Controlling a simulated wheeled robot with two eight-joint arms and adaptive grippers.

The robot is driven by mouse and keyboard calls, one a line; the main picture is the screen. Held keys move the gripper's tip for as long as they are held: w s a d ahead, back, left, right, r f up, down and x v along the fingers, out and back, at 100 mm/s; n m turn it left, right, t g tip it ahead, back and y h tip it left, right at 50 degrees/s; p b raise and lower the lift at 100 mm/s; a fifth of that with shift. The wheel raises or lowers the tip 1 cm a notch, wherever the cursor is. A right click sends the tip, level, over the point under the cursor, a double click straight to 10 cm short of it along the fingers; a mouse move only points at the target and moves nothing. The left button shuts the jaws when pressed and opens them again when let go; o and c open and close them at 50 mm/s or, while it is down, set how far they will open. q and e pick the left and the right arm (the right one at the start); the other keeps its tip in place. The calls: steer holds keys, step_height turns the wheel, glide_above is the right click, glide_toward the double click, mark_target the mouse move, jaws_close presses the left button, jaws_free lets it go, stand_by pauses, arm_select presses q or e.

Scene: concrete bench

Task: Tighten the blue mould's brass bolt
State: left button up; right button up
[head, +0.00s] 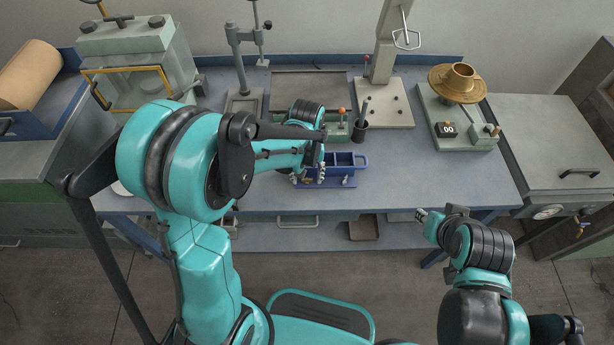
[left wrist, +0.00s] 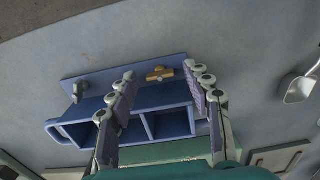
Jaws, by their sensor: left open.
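The blue mould (head: 345,160) sits on the bench, a box with open compartments on a blue base plate. It also shows in the left wrist view (left wrist: 166,122). Its brass bolt (left wrist: 159,74) is a small T-shaped piece at the edge of the mould in the left wrist view. My left gripper (head: 309,179) is at the mould's left front part. In the left wrist view my left gripper (left wrist: 160,76) is open, a finger on either side of the bolt with gaps between. My right gripper (head: 424,215) is away from the mould, in front of the bench; its jaws are too small to judge.
A black cup with a tool (head: 360,130) stands just behind the mould. A green scale with a brass pan (head: 458,82) is at the back right. A press stand (head: 385,103) and a grey tray (head: 310,85) stand behind. The bench right of the mould is clear.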

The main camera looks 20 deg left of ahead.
arm_select(q)
steer(key=shift+c, duration=0.3)
jaws_close()
steer(key=shift+m, duration=1.5)
steer(key=shift+o, duration=0.3)
jaws_free()
step_height(320, 180, up, 12)
